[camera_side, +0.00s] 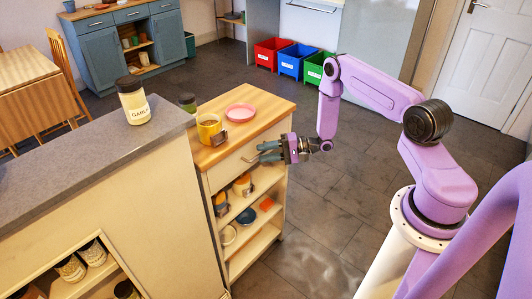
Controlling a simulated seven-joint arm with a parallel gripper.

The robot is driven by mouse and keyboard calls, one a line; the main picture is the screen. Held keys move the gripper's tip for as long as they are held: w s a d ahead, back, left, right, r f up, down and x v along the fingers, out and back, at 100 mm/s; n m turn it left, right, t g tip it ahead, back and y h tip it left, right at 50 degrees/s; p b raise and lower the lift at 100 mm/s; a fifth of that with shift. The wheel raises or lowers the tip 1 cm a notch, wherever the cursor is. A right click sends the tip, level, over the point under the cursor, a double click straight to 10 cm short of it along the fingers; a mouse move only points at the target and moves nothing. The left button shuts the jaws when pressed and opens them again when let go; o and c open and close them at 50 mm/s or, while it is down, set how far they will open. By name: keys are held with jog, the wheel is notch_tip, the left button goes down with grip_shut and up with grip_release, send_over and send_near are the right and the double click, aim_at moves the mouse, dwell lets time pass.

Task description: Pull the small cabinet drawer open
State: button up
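The small cabinet (213,222) is cream with a wooden top and open shelves. Its drawer front (225,172) is directly under the top and looks flush with the cabinet, so it appears shut. A thin metal handle (247,159) shows on the drawer front, partly hidden by my fingers. My gripper (262,152) is level with the drawer, pointing left at the handle. Its two dark fingers look spread, one above the other, with the tips close to the handle. I cannot tell whether they touch it.
A grey counter (80,142) with a jar (133,103) adjoins on the left. The tiled floor (330,195) right of the cabinet is clear.

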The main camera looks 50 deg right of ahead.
grip_shut()
jog(key=shift+s, duration=0.1)
jog(key=s, duration=1.6)
jog(key=shift+s, duration=0.1)
grip_release()
jog(key=v, duration=1.7)
jog(key=shift+s, duration=0.2)
